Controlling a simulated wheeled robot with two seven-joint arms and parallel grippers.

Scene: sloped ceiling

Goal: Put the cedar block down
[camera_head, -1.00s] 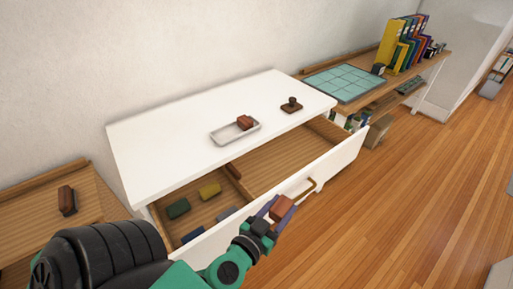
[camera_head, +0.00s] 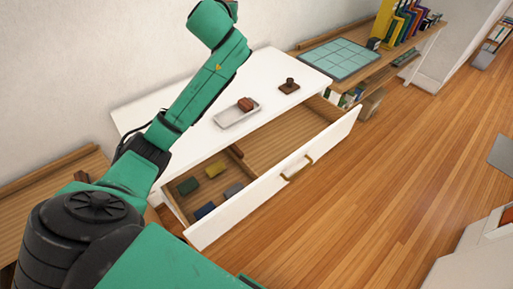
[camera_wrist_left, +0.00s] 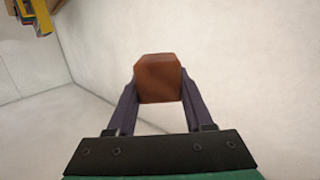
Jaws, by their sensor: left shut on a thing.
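My left gripper (camera_wrist_left: 159,84) is shut on a reddish-brown block, which I take to be the cedar block (camera_wrist_left: 159,78). The block sits between the two dark purple fingers, with a pale wall behind it. In the head view my left arm reaches up past the top edge, so its gripper and the held block are out of that picture. My right gripper is in neither view.
A white cabinet top (camera_head: 190,140) holds a white tray (camera_head: 229,117) with a reddish-brown block (camera_head: 246,104) and a dark stamp-like object (camera_head: 289,86). The drawer (camera_head: 272,185) below is open; several coloured blocks lie in its left compartment. A teal gridded mat (camera_head: 340,59) is farther right.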

